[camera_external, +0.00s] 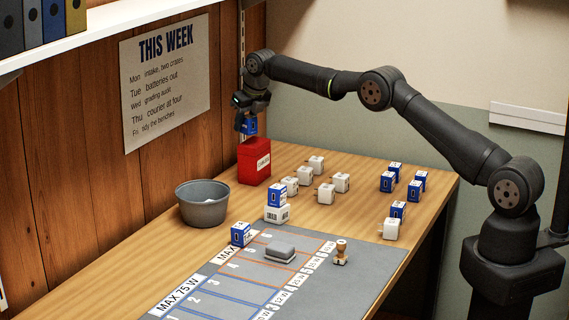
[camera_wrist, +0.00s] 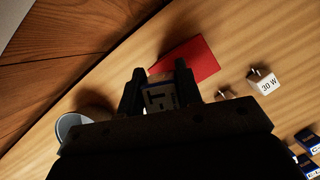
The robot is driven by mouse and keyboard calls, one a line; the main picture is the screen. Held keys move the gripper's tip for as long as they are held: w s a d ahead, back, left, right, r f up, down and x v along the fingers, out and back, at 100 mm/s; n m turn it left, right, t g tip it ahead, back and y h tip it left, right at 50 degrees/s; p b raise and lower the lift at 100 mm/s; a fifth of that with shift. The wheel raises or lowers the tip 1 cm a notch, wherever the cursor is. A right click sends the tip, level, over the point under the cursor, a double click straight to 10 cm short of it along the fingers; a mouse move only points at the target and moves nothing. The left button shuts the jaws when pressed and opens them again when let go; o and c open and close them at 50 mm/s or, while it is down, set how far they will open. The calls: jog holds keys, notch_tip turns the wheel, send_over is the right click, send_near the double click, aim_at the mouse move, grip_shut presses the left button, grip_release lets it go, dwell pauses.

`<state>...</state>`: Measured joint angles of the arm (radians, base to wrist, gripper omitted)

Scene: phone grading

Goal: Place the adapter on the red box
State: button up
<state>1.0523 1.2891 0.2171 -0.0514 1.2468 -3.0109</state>
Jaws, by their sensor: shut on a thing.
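The red box (camera_external: 254,165) stands upright at the back of the table by the wood wall, with a white label on its front. My gripper (camera_external: 246,122) is over it, shut on a blue adapter (camera_external: 250,127). The adapter hangs just above the box's top; I cannot tell whether they touch. In the wrist view the held adapter (camera_wrist: 160,97) sits between the fingers, its printed face showing. The red box (camera_wrist: 202,60) shows beyond it, partly hidden by the adapter and fingers.
A grey bowl (camera_external: 202,206) stands left of the box. Several white adapters (camera_external: 325,193) and blue adapters (camera_external: 388,182) stand to the right. A grey mat (camera_external: 372,255) with a grey block (camera_external: 280,250) lies in front.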

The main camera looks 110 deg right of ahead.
aim_at(245, 132)
jog(key=shift+f, duration=1.75)
jog(key=shift+f, duration=0.2)
jog(key=o, duration=1)
jog(key=shift+c, duration=0.2)
jog(key=shift+r, duration=0.15)
jog(key=v, duration=1.2)
jog(key=shift+s, duration=0.1)
